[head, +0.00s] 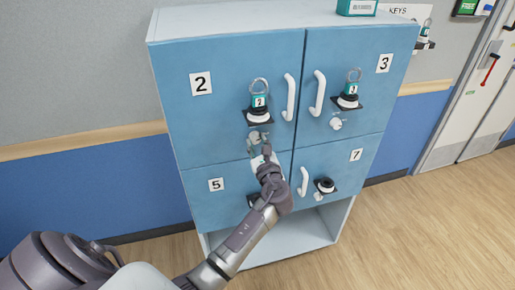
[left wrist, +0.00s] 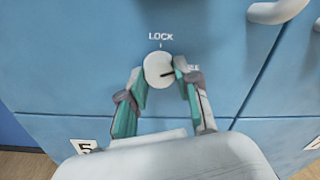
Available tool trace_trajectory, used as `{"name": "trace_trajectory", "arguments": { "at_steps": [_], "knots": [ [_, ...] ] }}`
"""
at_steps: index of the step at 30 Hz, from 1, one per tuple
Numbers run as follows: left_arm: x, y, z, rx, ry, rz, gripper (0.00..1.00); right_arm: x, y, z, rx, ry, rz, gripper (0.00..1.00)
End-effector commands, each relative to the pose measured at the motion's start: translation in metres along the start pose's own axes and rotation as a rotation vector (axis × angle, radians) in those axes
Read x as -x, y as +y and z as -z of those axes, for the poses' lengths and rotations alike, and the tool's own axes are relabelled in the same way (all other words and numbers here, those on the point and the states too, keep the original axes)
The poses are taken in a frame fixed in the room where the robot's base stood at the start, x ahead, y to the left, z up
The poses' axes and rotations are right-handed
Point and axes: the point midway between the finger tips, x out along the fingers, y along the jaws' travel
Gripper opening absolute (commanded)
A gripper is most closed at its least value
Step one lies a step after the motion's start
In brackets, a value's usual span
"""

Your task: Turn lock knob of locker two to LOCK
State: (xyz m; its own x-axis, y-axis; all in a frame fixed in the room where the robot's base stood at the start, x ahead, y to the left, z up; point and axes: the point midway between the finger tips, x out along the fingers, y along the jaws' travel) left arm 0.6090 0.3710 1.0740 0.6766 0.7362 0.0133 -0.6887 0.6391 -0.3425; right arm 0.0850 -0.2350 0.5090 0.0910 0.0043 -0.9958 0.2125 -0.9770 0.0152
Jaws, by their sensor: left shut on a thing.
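Locker two's blue door (head: 225,120) is shut and bears a "2" label. Its round white lock knob (left wrist: 157,70) shows in the left wrist view, below the word LOCK. A dark pointer line on the knob points to the right, toward a second label partly hidden by a finger. My left gripper (left wrist: 158,82) has one finger on each side of the knob and is shut on it. In the head view my left gripper (head: 257,141) reaches up to the door below the padlock (head: 259,100) and largely hides the knob. My right gripper is not in view.
A white door handle (head: 289,97) stands right of the padlock. Lockers 3 (head: 360,75), 5 (head: 205,207) and 7 (head: 345,178) adjoin, with handles and knobs standing out. Open wooden floor (head: 400,230) lies at the right.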

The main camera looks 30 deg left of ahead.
Motion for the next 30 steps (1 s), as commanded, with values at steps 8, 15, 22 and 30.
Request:
{"name": "trace_trajectory", "arguments": {
  "at_steps": [8,15,22,30],
  "knots": [
    [0.000,0.002,0.004,0.266,-0.012,0.000,0.00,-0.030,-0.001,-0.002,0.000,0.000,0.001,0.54],
    [0.000,0.002,0.005,0.495,-0.020,-0.001,0.00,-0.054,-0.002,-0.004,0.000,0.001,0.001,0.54],
    [0.000,0.002,0.005,0.713,-0.030,-0.001,0.00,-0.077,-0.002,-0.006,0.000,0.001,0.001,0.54],
    [0.000,0.001,0.005,0.954,-0.038,0.000,0.00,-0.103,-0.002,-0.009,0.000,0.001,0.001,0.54]
  ]
}}
